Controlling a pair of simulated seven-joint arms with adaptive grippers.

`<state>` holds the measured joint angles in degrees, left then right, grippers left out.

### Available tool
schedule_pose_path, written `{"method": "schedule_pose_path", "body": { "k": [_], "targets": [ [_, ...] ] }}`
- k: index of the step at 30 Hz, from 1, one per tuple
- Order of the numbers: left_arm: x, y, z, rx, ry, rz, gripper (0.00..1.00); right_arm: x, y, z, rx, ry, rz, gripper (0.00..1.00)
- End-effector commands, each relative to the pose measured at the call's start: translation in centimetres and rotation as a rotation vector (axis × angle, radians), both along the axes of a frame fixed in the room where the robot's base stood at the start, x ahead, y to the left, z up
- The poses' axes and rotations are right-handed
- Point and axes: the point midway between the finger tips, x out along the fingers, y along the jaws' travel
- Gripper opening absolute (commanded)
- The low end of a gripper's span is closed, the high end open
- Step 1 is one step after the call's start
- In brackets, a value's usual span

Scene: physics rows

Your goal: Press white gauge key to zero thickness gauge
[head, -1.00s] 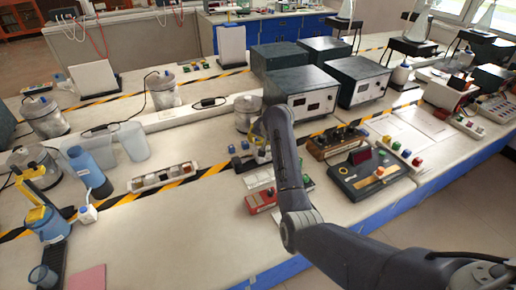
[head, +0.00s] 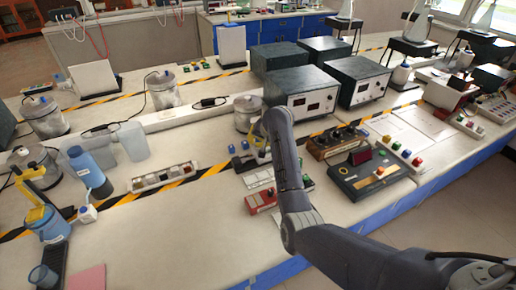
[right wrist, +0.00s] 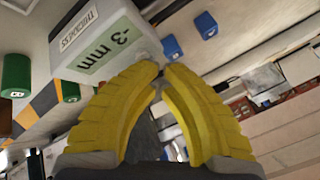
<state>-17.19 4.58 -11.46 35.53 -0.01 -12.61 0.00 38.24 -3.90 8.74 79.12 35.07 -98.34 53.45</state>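The thickness gauge (right wrist: 100,40) is a pale box in the right wrist view, with a green display reading -3 mm and a label, both upside down. My right gripper (right wrist: 159,76) has its yellow fingers brought together at the tips, with nothing seen between them. The tips are at the gauge's lower right corner in that view; I cannot tell whether they touch it. The white key cannot be made out, perhaps hidden by the fingertips. In the head view the right gripper (head: 262,155) is mostly behind my forearm, and the gauge is not clearly seen. My left gripper is not in view.
Blue pieces (right wrist: 172,47) and green pieces (right wrist: 15,78) stand near the gauge. In the head view, a red box (head: 262,200), a metal canister (head: 246,115) and a black instrument (head: 372,183) surround the gripper.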

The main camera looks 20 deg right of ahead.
Motion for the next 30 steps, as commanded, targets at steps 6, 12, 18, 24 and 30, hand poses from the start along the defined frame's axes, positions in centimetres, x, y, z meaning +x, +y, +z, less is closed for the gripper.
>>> {"method": "schedule_pose_path", "body": {
  "k": [6, 12, 18, 24, 30],
  "targets": [
    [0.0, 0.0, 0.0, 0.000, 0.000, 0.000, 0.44, 0.0, 0.0, -0.3, 0.000, 0.001, 0.000, 0.00],
    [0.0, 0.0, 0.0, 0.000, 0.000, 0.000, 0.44, 0.0, 0.0, -0.3, 0.000, 0.001, 0.000, 0.00],
    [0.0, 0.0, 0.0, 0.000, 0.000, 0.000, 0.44, 0.0, 0.0, -0.2, 0.000, 0.001, 0.000, 0.00],
    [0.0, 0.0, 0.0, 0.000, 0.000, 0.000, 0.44, 0.0, 0.0, 0.4, 0.000, 0.001, 0.000, 0.00],
    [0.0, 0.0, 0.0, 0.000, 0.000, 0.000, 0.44, 0.0, 0.0, 1.2, 0.000, 0.000, 0.000, 0.00]
  ]
}}
